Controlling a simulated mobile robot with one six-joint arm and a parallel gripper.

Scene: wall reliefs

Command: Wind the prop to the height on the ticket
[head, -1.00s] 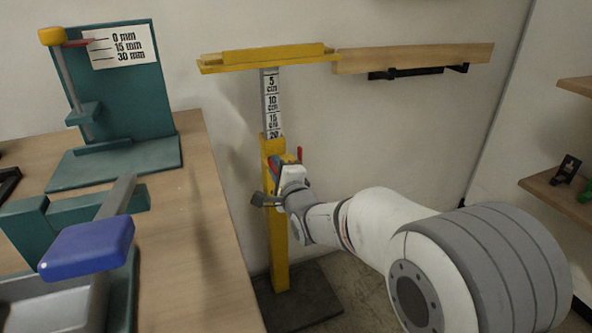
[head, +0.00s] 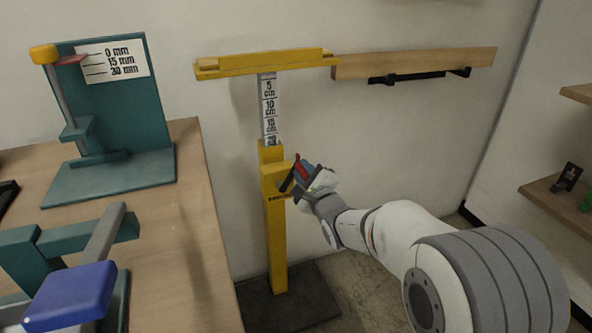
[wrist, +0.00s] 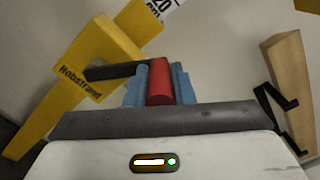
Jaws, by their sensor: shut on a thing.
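The yellow prop (head: 275,220) stands upright on a dark base plate (head: 290,300), with a yellow crosspiece (head: 265,65) on top. Its pale inner post (head: 268,105) carries a scale reading 5, 10, 15 and about 20 cm, with the 20 just above the yellow sleeve's top. My gripper (head: 305,178) is at the right of the sleeve, shut on the red crank grip (wrist: 159,82). In the wrist view the blue fingers lie either side of it; a dark crank arm (wrist: 112,71) reaches left to the sleeve, marked "Hobstrand". I cannot make out a ticket.
A wooden rail (head: 415,63) on black brackets runs right of the crosspiece. A workbench (head: 170,230) at left holds a teal stand (head: 125,110) with a millimetre scale and a blue-handled device (head: 68,295). Shelves (head: 560,205) are at far right.

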